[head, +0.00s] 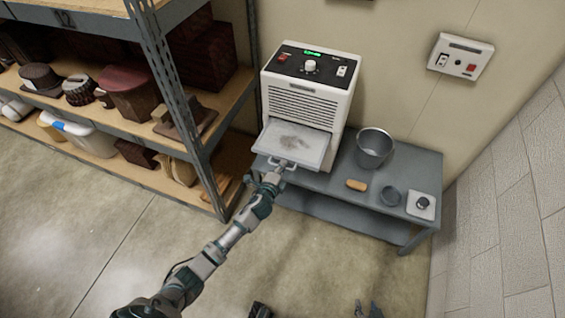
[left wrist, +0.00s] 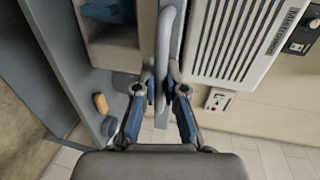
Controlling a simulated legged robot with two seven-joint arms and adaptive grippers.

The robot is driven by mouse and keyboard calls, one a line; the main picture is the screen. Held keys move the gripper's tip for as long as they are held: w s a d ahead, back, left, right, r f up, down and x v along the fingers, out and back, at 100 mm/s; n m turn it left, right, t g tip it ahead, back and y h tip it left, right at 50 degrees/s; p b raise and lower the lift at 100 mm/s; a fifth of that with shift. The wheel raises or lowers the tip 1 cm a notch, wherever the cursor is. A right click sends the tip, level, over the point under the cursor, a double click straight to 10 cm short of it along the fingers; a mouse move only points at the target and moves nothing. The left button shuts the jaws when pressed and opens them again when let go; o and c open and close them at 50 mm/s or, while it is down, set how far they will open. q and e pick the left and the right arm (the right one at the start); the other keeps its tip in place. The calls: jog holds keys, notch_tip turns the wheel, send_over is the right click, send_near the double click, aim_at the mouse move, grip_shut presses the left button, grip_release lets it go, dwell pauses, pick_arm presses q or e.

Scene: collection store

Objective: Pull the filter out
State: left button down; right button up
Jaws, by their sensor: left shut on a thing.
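The filter (head: 293,143) is a flat, pale, framed panel with a grey dusty patch. It sticks out from the lower front of the white machine (head: 308,104); whether its back edge is still inside is hidden. My left gripper (head: 283,166) is shut on the loop handle at its front edge. In the left wrist view the fingers of my left gripper (left wrist: 160,88) close around the handle (left wrist: 169,50), with the machine's slatted front (left wrist: 228,40) to the right. My right gripper (head: 369,309) shows only partly at the bottom edge, away from the filter; its opening is unclear.
The machine stands on a grey bench (head: 325,184). Right of it are a metal bucket (head: 374,149), a tan brush-like block (head: 356,185), a small dark bowl (head: 391,196) and a white plate with a dark knob (head: 421,204). A loaded shelf rack (head: 172,78) stands close on the left.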

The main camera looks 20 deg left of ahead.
pick_arm(q)
jog(key=shift+s+d+f, duration=0.15)
jog(key=shift+s+f, duration=0.15)
jog(key=shift+s, duration=0.1)
pick_arm(e)
jog(key=shift+s+d+f+g, duration=0.2)
jog(key=shift+s+g, duration=0.1)
jog(key=shift+s, duration=0.25)
pick_arm(q)
jog(key=c, duration=1.2)
grip_release()
jog(key=shift+w, duration=0.1)
pick_arm(e)
jog(key=shift+w, duration=0.1)
pick_arm(q)
jog(key=shift+r, duration=0.2)
jog(key=v, duration=1.2)
jog(key=shift+f, duration=0.1)
